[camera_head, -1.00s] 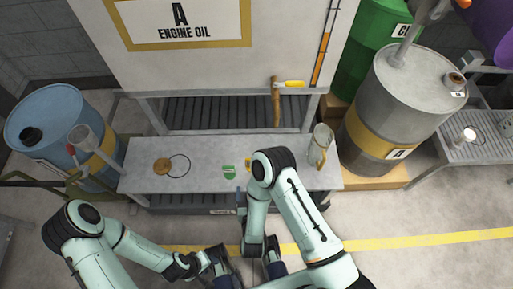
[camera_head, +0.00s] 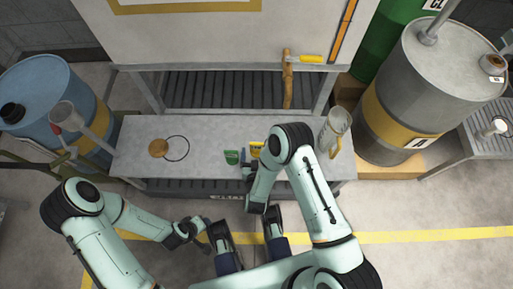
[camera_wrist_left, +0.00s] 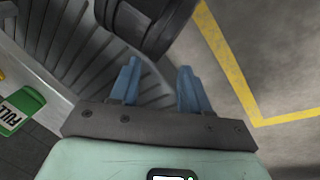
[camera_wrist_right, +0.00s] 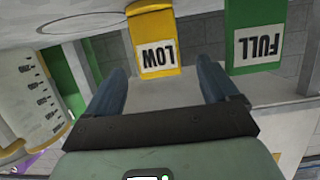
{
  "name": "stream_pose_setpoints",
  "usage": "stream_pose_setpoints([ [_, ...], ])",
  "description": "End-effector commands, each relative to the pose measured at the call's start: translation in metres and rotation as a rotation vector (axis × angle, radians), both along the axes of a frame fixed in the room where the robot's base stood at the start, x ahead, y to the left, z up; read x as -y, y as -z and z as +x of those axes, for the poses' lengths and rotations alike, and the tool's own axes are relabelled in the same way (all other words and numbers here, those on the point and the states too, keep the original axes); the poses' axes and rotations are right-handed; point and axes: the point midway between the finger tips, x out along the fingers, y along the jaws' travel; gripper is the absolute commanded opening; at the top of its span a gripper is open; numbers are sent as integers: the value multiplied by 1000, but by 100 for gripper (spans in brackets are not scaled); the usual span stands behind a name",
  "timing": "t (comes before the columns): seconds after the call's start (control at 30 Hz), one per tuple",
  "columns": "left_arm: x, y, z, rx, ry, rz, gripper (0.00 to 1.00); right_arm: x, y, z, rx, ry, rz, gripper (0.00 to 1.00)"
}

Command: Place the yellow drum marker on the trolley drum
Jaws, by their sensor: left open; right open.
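The yellow drum marker (camera_head: 256,149), labelled LOW, lies on the grey bench, partly hidden by my right arm. It also shows in the right wrist view (camera_wrist_right: 157,45), beyond and between the open, empty fingers of my right gripper (camera_wrist_right: 162,68). In the head view my right gripper (camera_head: 244,160) is at the bench's front edge, beside the marker. The blue drum (camera_head: 48,95) stands left of the bench by a green rail; I take it for the trolley drum. My left gripper (camera_wrist_left: 159,67) is open and empty, low in front of the bench.
A green FULL marker (camera_head: 232,157) lies left of the yellow one. A grey drum (camera_head: 410,90) stands at right. The left part of the bench is mostly clear.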

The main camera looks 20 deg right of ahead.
Motion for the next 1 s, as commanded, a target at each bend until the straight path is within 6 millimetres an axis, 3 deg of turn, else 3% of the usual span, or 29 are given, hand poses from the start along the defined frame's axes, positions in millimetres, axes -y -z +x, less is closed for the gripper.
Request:
stream_pose_setpoints([
  [0.3, -11, 16, 21, 55, -23, 28, 46, 13, 15, 39, 1, 3, 1, 87],
  [0.57, -12, 16, 23, 60, -25, 30, 46, 14, 15, 42, 0, 1, 0, 87],
  [0.6, -12, 16, 23, 60, -25, 30, 46, 14, 15, 42, 0, 1, 0, 81],
  [0.73, -12, 16, 23, 60, -24, 30, 46, 14, 15, 42, 0, 1, 1, 38],
  [0.77, -12, 16, 23, 60, -24, 30, 46, 14, 15, 42, 0, 1, 1, 32],
  [1.0, -12, 16, 23, 59, -24, 30, 46, 14, 15, 41, 1, 1, 0, 27],
])
